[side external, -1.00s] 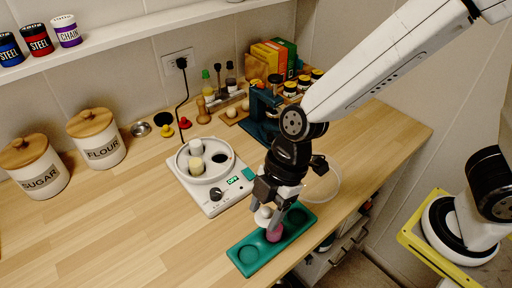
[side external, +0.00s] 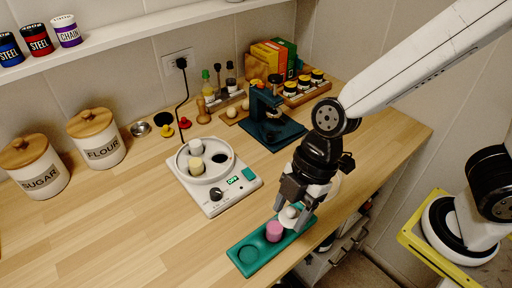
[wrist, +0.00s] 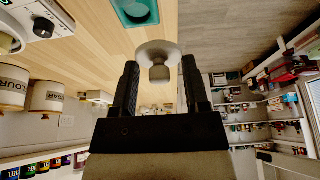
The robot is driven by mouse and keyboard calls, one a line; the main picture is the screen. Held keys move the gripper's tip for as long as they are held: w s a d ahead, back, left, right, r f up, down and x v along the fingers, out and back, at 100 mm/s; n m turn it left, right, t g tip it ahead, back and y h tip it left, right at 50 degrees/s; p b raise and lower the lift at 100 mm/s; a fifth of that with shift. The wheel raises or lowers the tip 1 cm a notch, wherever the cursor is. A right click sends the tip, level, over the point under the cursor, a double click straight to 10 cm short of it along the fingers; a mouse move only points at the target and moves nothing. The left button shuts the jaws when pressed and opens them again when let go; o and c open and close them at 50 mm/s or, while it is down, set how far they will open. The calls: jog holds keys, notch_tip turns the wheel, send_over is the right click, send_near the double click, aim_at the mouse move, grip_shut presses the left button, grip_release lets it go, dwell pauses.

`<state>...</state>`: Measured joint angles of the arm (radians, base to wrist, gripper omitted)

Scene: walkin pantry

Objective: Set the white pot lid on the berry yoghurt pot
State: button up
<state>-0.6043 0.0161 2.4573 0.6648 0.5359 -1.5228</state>
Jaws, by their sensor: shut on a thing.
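The pink berry yoghurt pot (side external: 274,231) stands upright in the green tray (side external: 244,270), its top uncovered. My gripper (side external: 291,220) is shut on the white pot lid (side external: 289,212) and holds it above the tray, just right of the pot and apart from it. In the wrist view the lid (wrist: 158,50), with a wide disc and narrower knob, sits between the two fingers of my gripper (wrist: 160,72). The tray's end with a round recess (wrist: 135,12) shows at the top there; the pot is not seen in that view.
A white yoghurt maker (side external: 214,205) holding two pale pots stands behind the tray. A dark teal stand (side external: 285,135) is farther back, and flour (side external: 96,140) and sugar (side external: 36,168) canisters are at left. The counter's front edge runs close beside the tray; the left counter is clear.

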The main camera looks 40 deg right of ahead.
jog(key=shift+w, duration=0.1)
jog(key=w, duration=0.3)
jog(key=shift+w+d+f, duration=0.15)
jog(key=shift+w+d, duration=0.1)
jog(key=shift+w, duration=0.1)
jog(key=shift+f, duration=0.25)
jog(key=shift+f, duration=2.95)
jog(key=shift+f, duration=0.5)
dwell(0.7)
jog(key=o, duration=1.3)
jog(key=shift+r, duration=0.15)
